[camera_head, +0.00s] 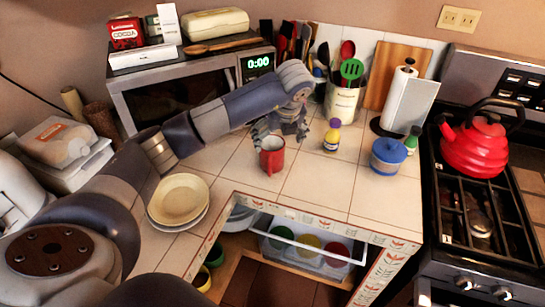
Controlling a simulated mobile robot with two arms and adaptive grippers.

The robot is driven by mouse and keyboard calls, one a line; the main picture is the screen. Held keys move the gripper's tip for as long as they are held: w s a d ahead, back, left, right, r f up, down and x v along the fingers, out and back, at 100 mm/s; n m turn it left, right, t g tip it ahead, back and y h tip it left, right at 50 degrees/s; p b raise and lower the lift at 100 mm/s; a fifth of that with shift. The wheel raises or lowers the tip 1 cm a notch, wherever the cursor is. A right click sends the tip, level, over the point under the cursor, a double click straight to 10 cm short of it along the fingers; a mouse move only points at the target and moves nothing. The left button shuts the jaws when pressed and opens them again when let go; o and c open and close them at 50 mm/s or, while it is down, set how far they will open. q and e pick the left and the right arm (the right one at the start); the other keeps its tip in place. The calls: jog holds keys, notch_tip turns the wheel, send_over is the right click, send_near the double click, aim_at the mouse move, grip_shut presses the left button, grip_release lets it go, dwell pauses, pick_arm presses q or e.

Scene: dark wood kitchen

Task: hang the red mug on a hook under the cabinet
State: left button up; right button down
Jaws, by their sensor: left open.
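The red mug (271,159) stands upright on the white tiled counter (325,185), left of the small bottle with the purple cap. My left gripper (274,133) is open, right behind the mug and close to its rim, with its fingers pointing down toward the counter. I cannot tell whether a finger touches the mug. My left arm reaches in from the lower left across the counter. My right gripper is not in view. No hook and no hanging cabinet shows in this view.
A microwave (190,93) stands behind my left arm. Stacked plates (178,199) lie left of the mug. The counter's front middle is clear. A red kettle (475,147) sits on the stove.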

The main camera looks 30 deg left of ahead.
aim_at(273, 153)
pick_arm(q)
jog(key=p+x, duration=0.1)
jog(key=x, duration=0.3)
jog(key=shift+a+f, duration=0.15)
jog(key=shift+f, duration=0.25)
jog(key=x, duration=0.1)
jog(key=p+x, duration=0.2)
jog(key=shift+s+a+f, duration=0.1)
jog(key=shift+s+f, duration=0.15)
jog(key=shift+f, duration=0.05)
jog(key=shift+w+a+f, duration=0.1)
jog(key=shift+w+f, duration=0.05)
jog(key=shift+f, duration=0.3)
jog(key=shift+r, duration=0.1)
jog(key=c, duration=1.4)
